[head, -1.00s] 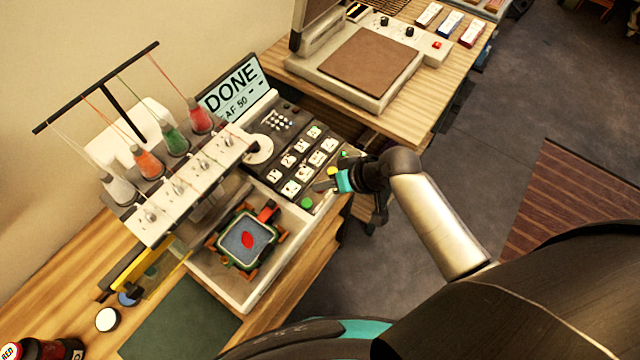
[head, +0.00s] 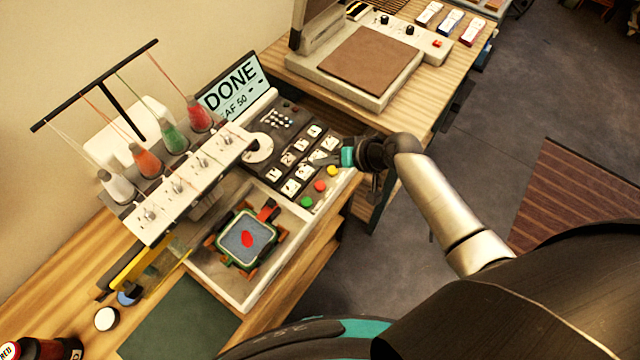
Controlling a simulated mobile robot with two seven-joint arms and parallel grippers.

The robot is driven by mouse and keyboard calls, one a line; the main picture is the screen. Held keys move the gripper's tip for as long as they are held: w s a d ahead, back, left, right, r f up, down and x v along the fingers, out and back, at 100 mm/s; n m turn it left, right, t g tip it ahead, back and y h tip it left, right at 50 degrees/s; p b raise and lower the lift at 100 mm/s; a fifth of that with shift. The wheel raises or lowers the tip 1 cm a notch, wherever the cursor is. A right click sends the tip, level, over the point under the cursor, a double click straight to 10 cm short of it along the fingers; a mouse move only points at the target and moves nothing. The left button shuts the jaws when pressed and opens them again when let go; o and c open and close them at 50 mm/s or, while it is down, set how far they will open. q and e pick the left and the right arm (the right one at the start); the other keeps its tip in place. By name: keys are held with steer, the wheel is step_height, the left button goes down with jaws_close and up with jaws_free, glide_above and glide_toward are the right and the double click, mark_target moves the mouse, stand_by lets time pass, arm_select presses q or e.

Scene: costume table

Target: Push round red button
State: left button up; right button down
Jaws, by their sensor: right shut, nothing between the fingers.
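The round red button (head: 319,186) is on the front edge of the embroidery machine's control panel (head: 272,146), between a green button (head: 306,202) and a yellow button (head: 333,171). All three show uncovered. My right gripper (head: 328,160) is shut and empty, over the panel's white keys, just beyond the yellow button and apart from the red one. Its fingertips point left. I cannot tell how high it is above the keys. The screen (head: 234,88) reads "DONE". My left gripper is not in view.
A hoop (head: 243,240) with a red leaf shape sits on the machine bed. Thread cones (head: 174,138) stand behind it. Another machine with a brown pad (head: 371,62) and its own small red button (head: 436,44) stands at the back. Open floor lies right.

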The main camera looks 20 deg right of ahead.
mark_target(324, 188)
step_height(324, 188, down, 8)
steer(key=b, duration=0.7)
steer(key=shift+r, duration=0.1)
steer(key=shift+f+b, duration=0.3)
steer(key=shift+b, duration=0.1)
stand_by(1.3)
steer(key=shift+f, duration=0.4)
steer(key=shift+f+b, duration=0.45)
steer(key=shift+b, duration=0.15)
stand_by(0.4)
steer(key=shift+r, duration=0.1)
steer(key=shift+r+p, duration=0.8)
steer(key=shift+p, duration=0.1)
